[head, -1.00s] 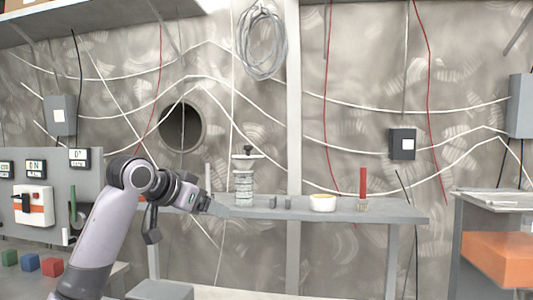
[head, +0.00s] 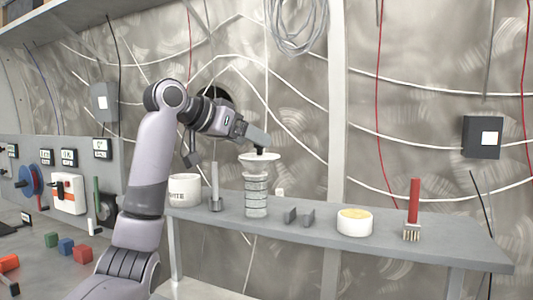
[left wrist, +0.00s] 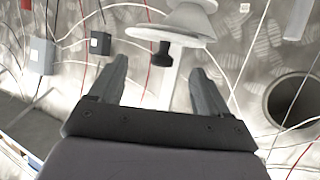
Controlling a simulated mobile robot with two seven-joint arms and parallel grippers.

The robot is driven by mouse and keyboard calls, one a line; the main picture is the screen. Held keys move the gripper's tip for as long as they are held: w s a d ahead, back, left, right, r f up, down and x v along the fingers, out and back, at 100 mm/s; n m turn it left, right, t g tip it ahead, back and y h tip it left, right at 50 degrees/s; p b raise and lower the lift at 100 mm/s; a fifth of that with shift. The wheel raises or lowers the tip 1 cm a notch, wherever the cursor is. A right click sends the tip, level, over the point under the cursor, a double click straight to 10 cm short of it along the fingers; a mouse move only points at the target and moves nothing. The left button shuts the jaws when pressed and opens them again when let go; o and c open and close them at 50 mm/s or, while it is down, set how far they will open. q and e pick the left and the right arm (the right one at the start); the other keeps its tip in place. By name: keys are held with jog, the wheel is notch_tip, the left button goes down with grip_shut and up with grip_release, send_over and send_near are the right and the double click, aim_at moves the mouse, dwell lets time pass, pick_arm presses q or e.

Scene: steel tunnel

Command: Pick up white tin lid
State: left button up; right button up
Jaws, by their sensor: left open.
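The white tin lid (head: 259,158) is a pale round disc with a black knob, on top of a ribbed grey-white stack (head: 257,197) on the shelf. In the left wrist view the lid (left wrist: 152,33) is at the top, with its black knob (left wrist: 176,54) pointing toward my gripper. My left gripper (head: 262,141) is open, just above the knob in the head view. In the left wrist view its fingers (left wrist: 160,66) are apart, with the knob roughly between and beyond their tips. I cannot tell whether they touch it. My right gripper is not in view.
The grey shelf (head: 330,235) also carries a white lettered pot (head: 185,190), an upright grey rod (head: 215,185), small grey blocks (head: 300,217), a white bowl (head: 354,222) and a red-handled brush (head: 413,205). The wall with cables stands close behind.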

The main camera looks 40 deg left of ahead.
aim_at(265, 154)
pick_arm(q)
jog(key=p+x, duration=0.1)
jog(key=x, duration=0.5)
jog(key=shift+a+p, duration=0.1)
jog(key=shift+p, duration=0.2)
grip_shut()
jog(key=shift+r, duration=0.1)
notch_tip(265, 154, up, 20)
dwell(1.2)
